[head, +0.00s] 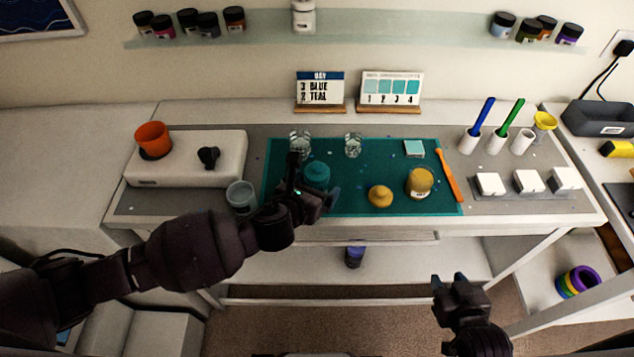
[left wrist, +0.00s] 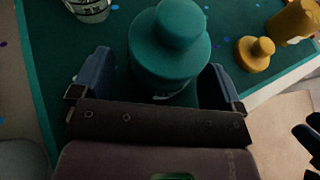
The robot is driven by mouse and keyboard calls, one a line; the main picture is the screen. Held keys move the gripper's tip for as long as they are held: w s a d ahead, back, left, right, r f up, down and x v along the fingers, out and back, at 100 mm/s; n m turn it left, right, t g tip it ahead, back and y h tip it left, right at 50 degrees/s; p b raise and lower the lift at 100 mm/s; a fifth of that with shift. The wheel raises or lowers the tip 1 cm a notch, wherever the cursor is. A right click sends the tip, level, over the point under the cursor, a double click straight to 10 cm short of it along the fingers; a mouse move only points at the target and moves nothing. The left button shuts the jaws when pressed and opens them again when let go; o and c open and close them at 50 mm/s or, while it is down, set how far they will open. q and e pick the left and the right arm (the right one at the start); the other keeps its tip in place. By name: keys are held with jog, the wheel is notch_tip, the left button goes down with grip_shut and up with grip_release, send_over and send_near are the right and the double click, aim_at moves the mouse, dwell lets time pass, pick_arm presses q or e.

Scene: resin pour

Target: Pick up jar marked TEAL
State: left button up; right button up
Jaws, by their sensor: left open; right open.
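The teal jar (head: 316,175) stands on the green mat (head: 350,204), near its left part. In the left wrist view the teal jar (left wrist: 168,50) has a knobbed teal top and sits between the two blue fingers. My left gripper (head: 316,193) is open at the near side of the jar, with a finger on each side; it also shows in the left wrist view (left wrist: 158,85). I cannot tell whether the fingers touch it. A label on the jar's near side is mostly hidden. My right gripper (head: 450,283) is open and empty, in front of the table and below its top.
A yellow jar (head: 419,182) and a yellow knobbed lid (head: 380,195) are on the mat to the right. Clear cups (head: 353,145) stand behind, and another clear cup (head: 241,196) is left of the mat.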

pick_arm(q)
jog(key=shift+c, duration=0.3)
jog(key=c, duration=1.1)
jog(key=shift+r, duration=0.2)
